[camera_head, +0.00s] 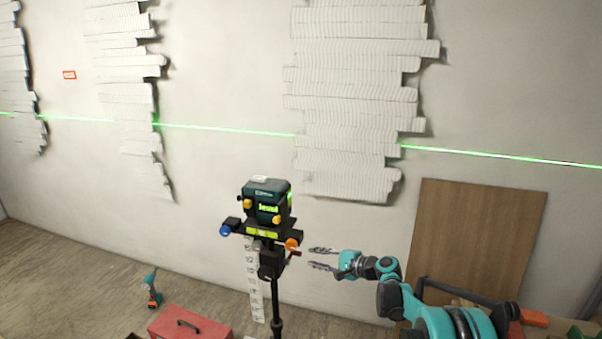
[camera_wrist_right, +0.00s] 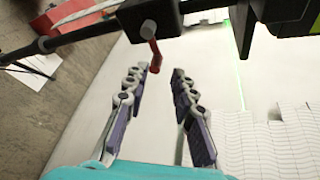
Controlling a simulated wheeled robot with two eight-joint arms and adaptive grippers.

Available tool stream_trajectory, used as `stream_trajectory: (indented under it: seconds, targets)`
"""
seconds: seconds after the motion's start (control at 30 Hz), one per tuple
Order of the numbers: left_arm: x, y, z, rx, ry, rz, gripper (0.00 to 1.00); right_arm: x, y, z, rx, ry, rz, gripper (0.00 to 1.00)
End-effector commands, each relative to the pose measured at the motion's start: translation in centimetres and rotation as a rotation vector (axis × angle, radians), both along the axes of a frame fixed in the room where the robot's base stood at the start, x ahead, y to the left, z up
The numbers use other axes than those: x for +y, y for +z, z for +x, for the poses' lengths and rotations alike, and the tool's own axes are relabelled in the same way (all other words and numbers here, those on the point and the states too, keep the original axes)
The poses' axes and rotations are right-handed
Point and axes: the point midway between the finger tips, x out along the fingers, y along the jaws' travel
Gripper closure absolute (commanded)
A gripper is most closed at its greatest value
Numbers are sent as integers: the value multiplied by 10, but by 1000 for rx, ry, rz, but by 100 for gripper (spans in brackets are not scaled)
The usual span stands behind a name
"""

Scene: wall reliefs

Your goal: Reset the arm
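My right arm (camera_head: 440,318) comes in from the lower right in the head view, teal and black. My right gripper (camera_head: 322,258) is open and empty, with its fingers pointing left toward the laser level's stand. In the right wrist view the two fingers of the gripper (camera_wrist_right: 163,72) are spread apart. A red crank handle (camera_wrist_right: 154,55) on the tripod shows between and just beyond the fingertips. I cannot tell whether they touch it. The laser level (camera_head: 266,203) sits on the tripod (camera_head: 275,300) and casts a green line on the wall. My left gripper is not in view.
A red toolbox (camera_head: 190,323) and a teal drill (camera_head: 152,290) are on the floor at lower left. A brown board (camera_head: 478,240) leans on the wall behind my right arm. White layered reliefs (camera_head: 355,100) cover parts of the wall.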

Motion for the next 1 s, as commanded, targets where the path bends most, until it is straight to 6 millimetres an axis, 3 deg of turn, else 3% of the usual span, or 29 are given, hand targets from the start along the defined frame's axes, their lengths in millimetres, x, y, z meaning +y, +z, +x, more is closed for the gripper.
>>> stream_trajectory:
  seconds: [0.03, 0.2, 0.47, 0.63, 0.8, 1.0]
  targets:
    - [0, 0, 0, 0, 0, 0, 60, 2, 14, -15, -12, 9, -58, 74]
    - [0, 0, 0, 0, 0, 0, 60, -1, 47, -73, -69, 51, -308, 74]
    - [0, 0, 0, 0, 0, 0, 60, -18, 73, -182, -154, 145, -688, 74]
    - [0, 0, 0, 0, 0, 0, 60, -38, 72, -260, -209, 225, -933, 74]
    - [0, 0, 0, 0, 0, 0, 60, -64, 58, -336, -260, 317, -1176, 74]
    - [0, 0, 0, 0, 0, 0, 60, -95, 32, -404, -306, 426, -1421, 74]
